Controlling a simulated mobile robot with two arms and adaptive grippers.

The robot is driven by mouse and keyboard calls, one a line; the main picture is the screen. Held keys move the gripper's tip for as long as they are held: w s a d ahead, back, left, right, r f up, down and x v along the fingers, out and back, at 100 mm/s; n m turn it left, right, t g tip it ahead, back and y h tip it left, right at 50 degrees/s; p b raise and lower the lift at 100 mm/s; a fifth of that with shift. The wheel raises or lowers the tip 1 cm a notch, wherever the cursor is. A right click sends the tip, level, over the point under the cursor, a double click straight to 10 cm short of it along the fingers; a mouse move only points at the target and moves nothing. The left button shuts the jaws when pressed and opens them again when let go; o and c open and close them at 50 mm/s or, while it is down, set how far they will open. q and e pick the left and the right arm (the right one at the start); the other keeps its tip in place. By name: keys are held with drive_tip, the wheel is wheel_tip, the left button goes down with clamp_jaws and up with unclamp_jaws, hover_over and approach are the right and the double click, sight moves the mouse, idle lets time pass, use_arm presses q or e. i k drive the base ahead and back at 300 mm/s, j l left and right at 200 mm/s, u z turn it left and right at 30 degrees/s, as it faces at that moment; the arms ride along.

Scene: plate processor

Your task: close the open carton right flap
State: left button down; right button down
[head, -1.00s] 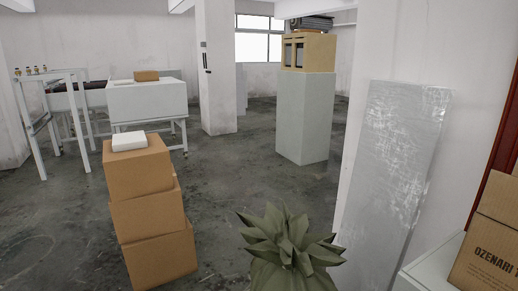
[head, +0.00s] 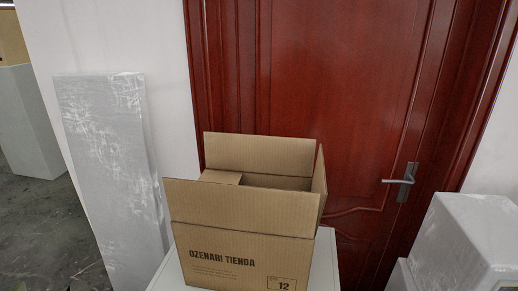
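An open brown carton (head: 232,262) with "OZENARI TIENDA" and "12" printed on its front stands on a white stand (head: 325,268), in front of a red door. Its right flap (head: 320,183) stands up along the right side, seen nearly edge-on. The front flap (head: 242,207) and the back flap (head: 258,154) also stand raised. A left flap (head: 221,177) shows lower, at the left inside corner. The inside bottom is hidden. Neither of my grippers is in view.
The red door (head: 300,70) with a metal handle (head: 402,181) is behind the carton. A scuffed pale panel (head: 108,150) leans at the left. A white block (head: 465,240) stands at the right. Grey floor (head: 45,220) is free at the far left.

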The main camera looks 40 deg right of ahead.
sight(319, 180)
drive_tip(key=z, duration=1.65)
